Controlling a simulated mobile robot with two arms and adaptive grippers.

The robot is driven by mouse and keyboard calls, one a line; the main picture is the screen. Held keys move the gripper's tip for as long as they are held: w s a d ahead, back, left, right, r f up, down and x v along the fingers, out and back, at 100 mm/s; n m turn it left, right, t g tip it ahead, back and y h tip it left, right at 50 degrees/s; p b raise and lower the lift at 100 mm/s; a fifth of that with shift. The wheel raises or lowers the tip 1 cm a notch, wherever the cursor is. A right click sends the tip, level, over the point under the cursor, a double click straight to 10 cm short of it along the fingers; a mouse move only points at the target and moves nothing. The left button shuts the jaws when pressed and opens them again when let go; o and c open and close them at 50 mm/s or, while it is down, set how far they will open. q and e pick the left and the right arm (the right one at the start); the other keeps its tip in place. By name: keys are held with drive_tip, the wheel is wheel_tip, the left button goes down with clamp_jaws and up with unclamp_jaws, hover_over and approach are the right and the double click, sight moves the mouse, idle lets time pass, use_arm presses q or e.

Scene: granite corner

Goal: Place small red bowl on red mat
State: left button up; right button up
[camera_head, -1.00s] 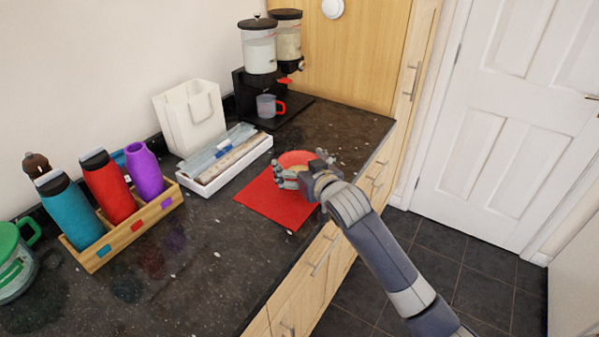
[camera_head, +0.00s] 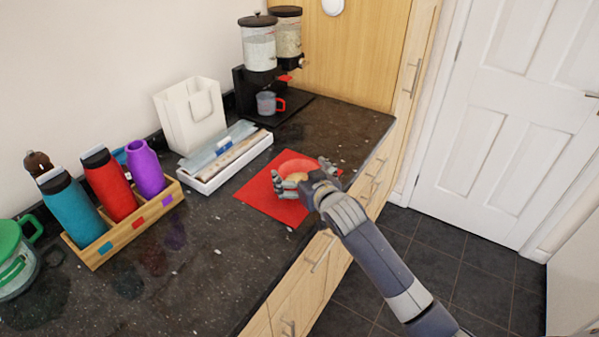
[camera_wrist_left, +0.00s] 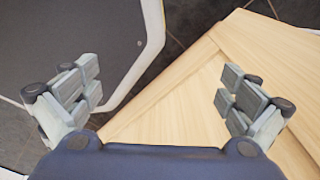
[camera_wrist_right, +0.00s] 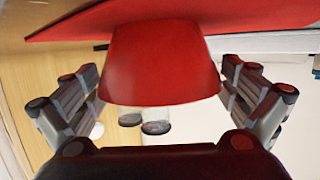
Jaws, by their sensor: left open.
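The small red bowl (camera_head: 297,163) stands on the red mat (camera_head: 262,194) near the counter's front edge. My right gripper (camera_head: 302,175) is at the near side of the bowl and partly hides it. In the right wrist view the bowl (camera_wrist_right: 160,65) shows inverted between the spread fingers, with the mat (camera_wrist_right: 230,14) along the top. The right fingers are open on both sides of the bowl; light contact cannot be ruled out. My left gripper (camera_wrist_left: 160,95) is open and empty above wooden cabinet fronts, and is outside the head view.
A white tray (camera_head: 236,172) lies behind the mat. A wooden holder (camera_head: 124,236) with several bottles stands at the left. A dispenser (camera_head: 241,92) with a grey cup (camera_head: 266,103) is at the back. Dark counter is free right of the tray.

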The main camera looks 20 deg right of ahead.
drive_tip(key=shift+r, duration=0.1)
drive_tip(key=v, duration=1.2)
drive_tip(key=shift+b, duration=0.4)
